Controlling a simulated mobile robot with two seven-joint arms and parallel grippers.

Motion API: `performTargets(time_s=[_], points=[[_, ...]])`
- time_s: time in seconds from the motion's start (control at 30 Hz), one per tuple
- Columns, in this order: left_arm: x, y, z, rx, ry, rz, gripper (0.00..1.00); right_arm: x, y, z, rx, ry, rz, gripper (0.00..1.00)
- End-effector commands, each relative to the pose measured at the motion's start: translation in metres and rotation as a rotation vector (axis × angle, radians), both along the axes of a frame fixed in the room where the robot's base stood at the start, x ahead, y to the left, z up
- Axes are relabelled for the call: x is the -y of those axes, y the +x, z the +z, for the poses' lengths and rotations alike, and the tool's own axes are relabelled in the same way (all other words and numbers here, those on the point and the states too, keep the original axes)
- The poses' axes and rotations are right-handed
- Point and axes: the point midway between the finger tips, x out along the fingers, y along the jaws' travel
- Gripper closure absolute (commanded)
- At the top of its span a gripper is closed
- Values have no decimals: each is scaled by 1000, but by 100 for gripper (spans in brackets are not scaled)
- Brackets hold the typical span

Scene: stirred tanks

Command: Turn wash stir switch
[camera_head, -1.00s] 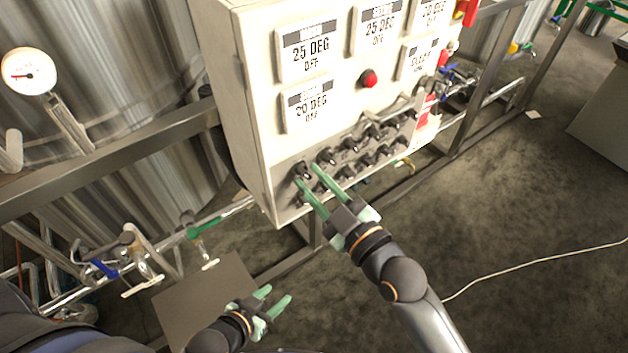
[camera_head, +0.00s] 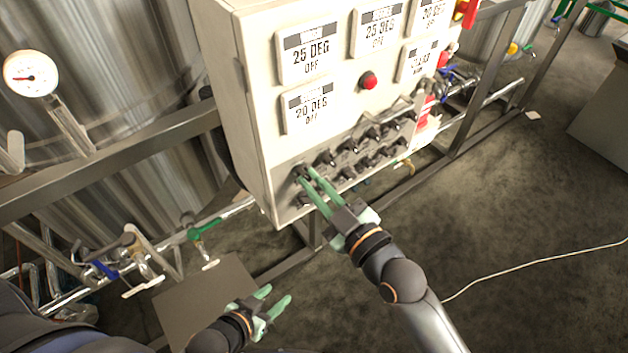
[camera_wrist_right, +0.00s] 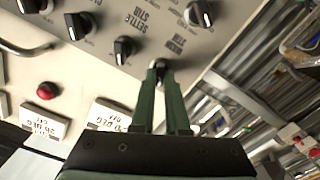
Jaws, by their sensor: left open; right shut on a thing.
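The control panel's lower strip (camera_head: 290,207) carries two rows of black rotary switches. My right gripper (camera_head: 306,175) is shut on the switch at the left end of the upper row (camera_head: 298,170). A neighbouring label reads "SETTLE STIR". My left gripper (camera_head: 278,301) is open and empty, low in front, away from the panel.
Other black knobs (camera_wrist_right: 124,48) sit close beside the held one. A red button (camera_head: 368,80) and several display plates (camera_head: 308,52) are above. Pipes with valves (camera_head: 204,229) run below left. Steel tanks (camera_head: 100,110) stand behind.

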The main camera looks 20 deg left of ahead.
Motion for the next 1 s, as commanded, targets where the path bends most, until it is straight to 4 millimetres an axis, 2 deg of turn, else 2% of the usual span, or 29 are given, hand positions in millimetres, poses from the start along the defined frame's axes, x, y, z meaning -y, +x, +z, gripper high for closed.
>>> performTargets(time_s=[0.5,1.0], points=[[0,0,26,1,0,0,50,0,0,1,-329,254,0,100],[0,1,39,1,0,0,50,0,0,0,-662,515,-1,100]])
